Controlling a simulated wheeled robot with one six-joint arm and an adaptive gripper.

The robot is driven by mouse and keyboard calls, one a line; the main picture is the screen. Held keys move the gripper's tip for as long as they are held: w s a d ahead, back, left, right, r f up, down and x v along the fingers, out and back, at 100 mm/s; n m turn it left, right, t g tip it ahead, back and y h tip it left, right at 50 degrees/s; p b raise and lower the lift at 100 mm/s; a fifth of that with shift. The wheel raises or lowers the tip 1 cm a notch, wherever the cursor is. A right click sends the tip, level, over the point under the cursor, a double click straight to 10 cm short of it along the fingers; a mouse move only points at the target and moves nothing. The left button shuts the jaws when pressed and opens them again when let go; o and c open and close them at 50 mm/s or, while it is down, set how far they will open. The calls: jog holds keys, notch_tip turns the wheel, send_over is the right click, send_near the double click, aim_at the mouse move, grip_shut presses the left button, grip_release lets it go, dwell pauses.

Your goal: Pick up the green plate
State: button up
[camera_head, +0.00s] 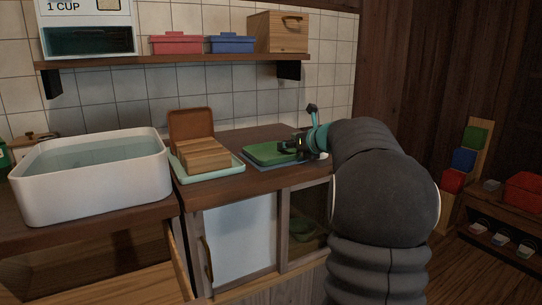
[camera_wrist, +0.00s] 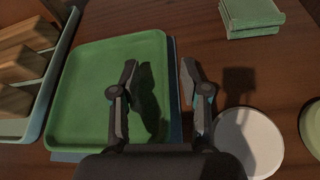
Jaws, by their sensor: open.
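The green plate (camera_head: 262,155) is square with rounded corners and a raised rim. It lies on the wooden counter on top of a blue plate or mat (camera_head: 258,166), whose edge also shows in the wrist view (camera_wrist: 174,60). In the wrist view the green plate (camera_wrist: 80,95) fills the left middle. My gripper (camera_wrist: 158,72) is open and empty. Its left finger is over the plate and its right finger is just beyond the plate's right rim. In the head view my gripper (camera_head: 284,148) is at the plate's right side. Height above the rim is hard to tell.
A pale tray (camera_head: 237,165) with wooden pieces stands close on the plate's left. In the wrist view, a white round dish (camera_wrist: 250,142), a pale green round thing (camera_wrist: 312,125) and a green stack (camera_wrist: 251,16) lie on the right. A white water basin (camera_head: 95,190) is farther left.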

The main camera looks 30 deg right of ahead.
jog(key=shift+s, duration=0.1)
grip_shut()
dwell(0.3)
